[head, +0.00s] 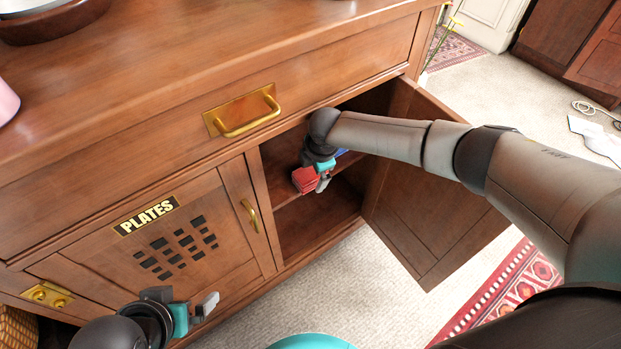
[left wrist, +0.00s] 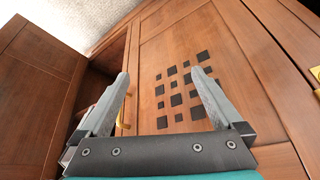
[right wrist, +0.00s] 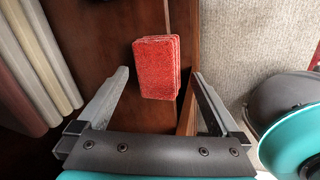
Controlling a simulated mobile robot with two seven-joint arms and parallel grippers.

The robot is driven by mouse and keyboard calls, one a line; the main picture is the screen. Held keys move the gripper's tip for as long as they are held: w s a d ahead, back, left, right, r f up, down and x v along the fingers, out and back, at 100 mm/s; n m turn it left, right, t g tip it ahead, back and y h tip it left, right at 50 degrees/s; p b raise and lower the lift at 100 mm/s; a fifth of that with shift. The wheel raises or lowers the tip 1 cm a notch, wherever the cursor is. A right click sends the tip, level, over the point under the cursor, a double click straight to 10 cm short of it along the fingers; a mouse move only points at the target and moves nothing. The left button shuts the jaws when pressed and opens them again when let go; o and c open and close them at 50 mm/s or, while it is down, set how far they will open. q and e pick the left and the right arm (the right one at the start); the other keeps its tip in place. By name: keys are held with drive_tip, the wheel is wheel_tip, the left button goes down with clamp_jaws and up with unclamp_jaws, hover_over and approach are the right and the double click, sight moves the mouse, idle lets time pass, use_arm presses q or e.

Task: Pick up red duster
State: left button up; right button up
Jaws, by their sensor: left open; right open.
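The red duster (head: 304,180), a small stack of red cloth-like layers, is at the open right compartment of the wooden cabinet. In the right wrist view the red duster (right wrist: 156,67) lies between and slightly beyond the fingertips. My right gripper (right wrist: 160,76) is open, with visible space on both sides of the duster; I see no contact. In the head view my right gripper (head: 324,174) reaches into the compartment beside the duster and partly hides it. My left gripper (head: 207,306) is open and empty in front of the left cabinet door; its fingers also show in the left wrist view (left wrist: 160,80).
The shut door with the PLATES label (head: 147,215) is left of the opening. A drawer with a brass handle (head: 248,125) is above. Pale upright items (right wrist: 38,55) stand left of the duster.

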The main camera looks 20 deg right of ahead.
drive_tip(key=shift+b+x, duration=0.5)
drive_tip(key=shift+x, duration=0.45)
use_arm(q)
drive_tip(key=shift+w+d+f+t+h+b, duration=0.15)
drive_tip(key=shift+w+d+t+h, duration=0.3)
drive_tip(key=shift+w+d+t, duration=0.5)
drive_tip(key=shift+w+d+t+h+b, duration=0.15)
drive_tip(key=shift+w+d+t+h, duration=0.3)
drive_tip(key=shift+w+d+t, duration=0.55)
use_arm(e)
drive_tip(key=shift+w+f, duration=0.15)
drive_tip(key=shift+f, duration=0.3)
use_arm(q)
drive_tip(key=shift+s+d+g, duration=0.1)
drive_tip(key=shift+s+g, duration=0.05)
drive_tip(key=shift+g, duration=0.1)
use_arm(e)
drive_tip(key=shift+c, duration=0.4)
drive_tip(key=c, duration=1.1)
